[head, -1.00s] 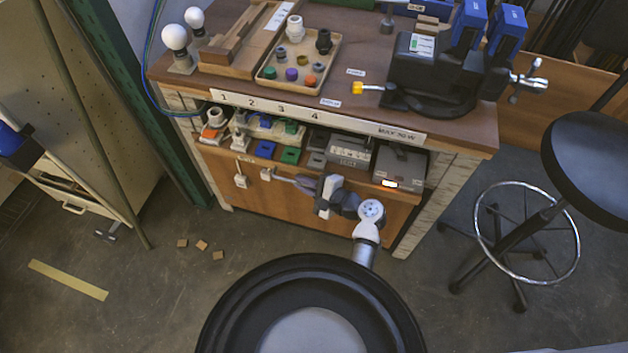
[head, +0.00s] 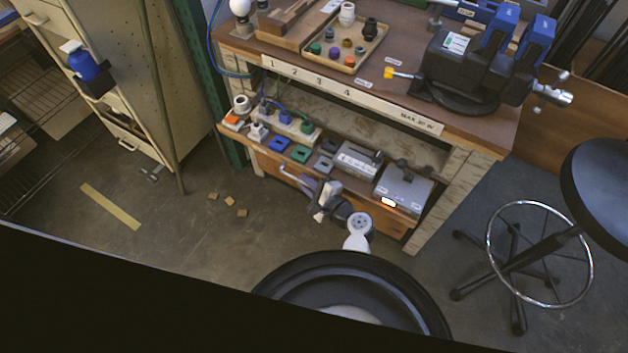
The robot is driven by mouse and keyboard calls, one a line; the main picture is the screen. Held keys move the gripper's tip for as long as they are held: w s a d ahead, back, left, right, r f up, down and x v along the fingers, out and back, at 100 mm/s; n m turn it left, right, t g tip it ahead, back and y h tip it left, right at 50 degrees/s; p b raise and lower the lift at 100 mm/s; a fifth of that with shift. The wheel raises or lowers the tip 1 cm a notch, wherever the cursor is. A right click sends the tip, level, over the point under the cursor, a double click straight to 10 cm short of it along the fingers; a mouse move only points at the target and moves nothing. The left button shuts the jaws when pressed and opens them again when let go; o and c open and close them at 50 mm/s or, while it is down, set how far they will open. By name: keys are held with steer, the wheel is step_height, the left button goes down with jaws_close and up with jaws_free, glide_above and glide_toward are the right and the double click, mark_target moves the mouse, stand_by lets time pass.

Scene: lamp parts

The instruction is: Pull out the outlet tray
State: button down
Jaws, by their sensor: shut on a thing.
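The outlet tray (head: 404,226) is a wooden-fronted pull-out under the workbench and stands out past the bench front. On it are a white outlet strip (head: 286,121) with blue and green cords, blue (head: 279,144) and green (head: 300,153) blocks, and two grey boxes, one in the middle (head: 356,159) and one at the right (head: 402,188) with a lit orange-white patch. My gripper (head: 304,182) is at the tray front, left of its middle, shut on the grey tray handle (head: 287,171). The fingertips are small and partly hidden by my wrist.
The workbench top (head: 385,95) holds a parts tray (head: 345,48) and a vise (head: 470,65). A stool (head: 540,240) stands at the right. Small wooden pieces (head: 228,201) and a yellow strip (head: 110,206) lie on the floor. A dark edge covers the bottom left.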

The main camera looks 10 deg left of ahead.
steer(key=shift+s+a, duration=0.2)
steer(key=shift+s, duration=0.5)
steer(key=c, duration=1.8)
jaws_free()
step_height(320, 180, up, 20)
steer(key=shift+r+p, duration=0.1)
steer(key=shift+p, duration=0.5)
